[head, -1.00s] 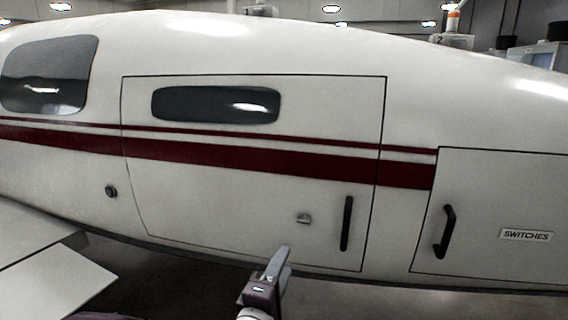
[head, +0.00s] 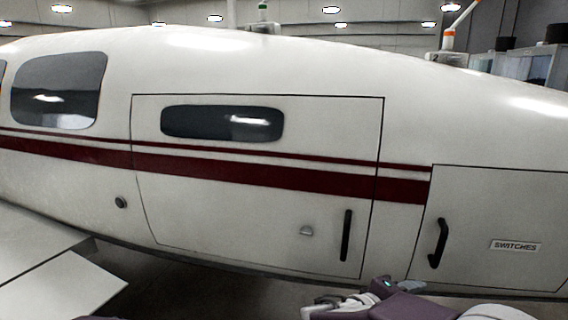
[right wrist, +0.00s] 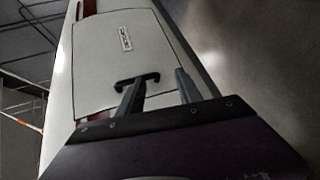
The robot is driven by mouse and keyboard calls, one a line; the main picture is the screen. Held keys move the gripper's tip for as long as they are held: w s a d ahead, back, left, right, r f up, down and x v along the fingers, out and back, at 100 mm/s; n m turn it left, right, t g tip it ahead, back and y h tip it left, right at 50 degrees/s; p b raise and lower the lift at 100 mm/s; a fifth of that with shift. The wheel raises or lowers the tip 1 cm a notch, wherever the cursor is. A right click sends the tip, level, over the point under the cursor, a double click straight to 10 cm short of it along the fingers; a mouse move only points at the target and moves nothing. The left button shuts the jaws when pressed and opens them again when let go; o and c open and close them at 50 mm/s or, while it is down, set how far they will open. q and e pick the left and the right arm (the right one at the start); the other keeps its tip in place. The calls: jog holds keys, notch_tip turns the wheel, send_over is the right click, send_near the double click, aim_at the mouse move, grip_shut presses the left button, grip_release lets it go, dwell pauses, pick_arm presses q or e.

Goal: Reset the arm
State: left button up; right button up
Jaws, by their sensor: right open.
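My right gripper (head: 335,302) is low in the head view, right of centre, in front of the aircraft's lower edge. It holds nothing that I can see. In the right wrist view its two grey fingers (right wrist: 160,92) stand apart, with the switches panel (right wrist: 115,60) beyond them. One fingertip overlaps the panel's black handle (right wrist: 150,77) in that picture; contact cannot be told. My left gripper is not in view; only a dark purple part of mine shows at the bottom left of the head view.
The white aircraft (head: 70,185) fills the head view. Its large door (head: 220,215) has a vertical black handle (head: 346,235). The panel marked SWITCHES (head: 505,210) is at the right. A pale wing (head: 40,245) juts out at the lower left. All doors look shut.

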jog(key=s+d+f+m+g+y+p, duration=0.4)
jog(key=s+f+g, duration=0.35)
jog(key=s, duration=0.45)
jog(key=s+a+f+m+g+y, duration=0.1)
jog(key=s+a+f+m+y, duration=0.1)
jog(key=s+a+f+y, duration=0.15)
pick_arm(q)
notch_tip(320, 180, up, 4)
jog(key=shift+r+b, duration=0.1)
jog(key=shift+b, duration=0.35)
pick_arm(e)
jog(key=w+a+f+t+y, duration=0.3)
jog(key=a+f+y, duration=0.1)
jog(key=a, duration=0.5)
jog(key=shift+w+a+m+y, duration=0.2)
jog(key=shift+w+m+y, duration=0.15)
jog(key=shift+y, duration=0.4)
